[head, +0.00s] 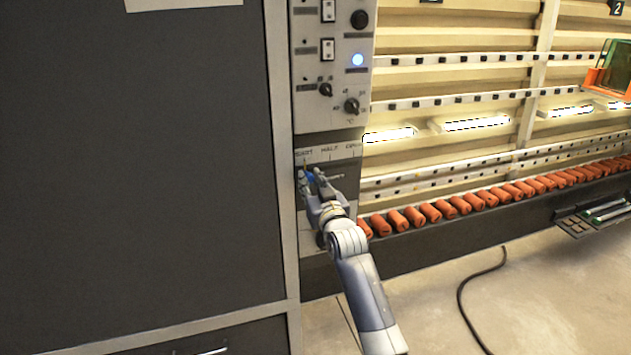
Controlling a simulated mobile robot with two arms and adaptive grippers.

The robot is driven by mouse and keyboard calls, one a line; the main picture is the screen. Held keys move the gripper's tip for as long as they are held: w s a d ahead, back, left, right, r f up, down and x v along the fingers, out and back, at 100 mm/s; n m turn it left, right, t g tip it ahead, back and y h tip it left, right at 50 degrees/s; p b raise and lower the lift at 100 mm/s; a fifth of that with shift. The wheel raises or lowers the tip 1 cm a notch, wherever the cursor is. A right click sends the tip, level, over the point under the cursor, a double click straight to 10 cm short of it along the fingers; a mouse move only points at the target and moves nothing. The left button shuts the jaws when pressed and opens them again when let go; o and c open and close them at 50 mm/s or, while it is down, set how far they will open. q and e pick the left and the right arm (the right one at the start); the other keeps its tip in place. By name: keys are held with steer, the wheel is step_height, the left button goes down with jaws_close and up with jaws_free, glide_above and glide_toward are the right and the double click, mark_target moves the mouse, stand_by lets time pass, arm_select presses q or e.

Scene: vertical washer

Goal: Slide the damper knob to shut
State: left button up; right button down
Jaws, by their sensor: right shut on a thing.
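The damper knob (310,177) shows as a small blue piece between the fingers of my right gripper (312,176). Most of the knob is hidden by the fingers. The gripper is shut on it. The knob sits on the dark slide plate (346,170) of the narrow control panel, below a scale whose marks seem to read SHUT, HALF and OPEN from left to right. The knob is at the left end, under the SHUT mark (304,154). My left gripper is not in view.
A large dark cabinet panel (140,150) stands close on the left. Switches and dials (351,105) sit above the slide. A row of orange rollers (430,213) runs to the right. A black cable (462,295) lies on the open floor.

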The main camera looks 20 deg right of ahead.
steer(key=shift+a, duration=0.15)
steer(key=c, duration=1.4)
jaws_free()
steer(key=shift+o, duration=0.3)
steer(key=shift+a, duration=0.15)
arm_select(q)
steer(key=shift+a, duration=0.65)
arm_select(e)
steer(key=s, duration=1.2)
steer(key=shift+d, duration=0.2)
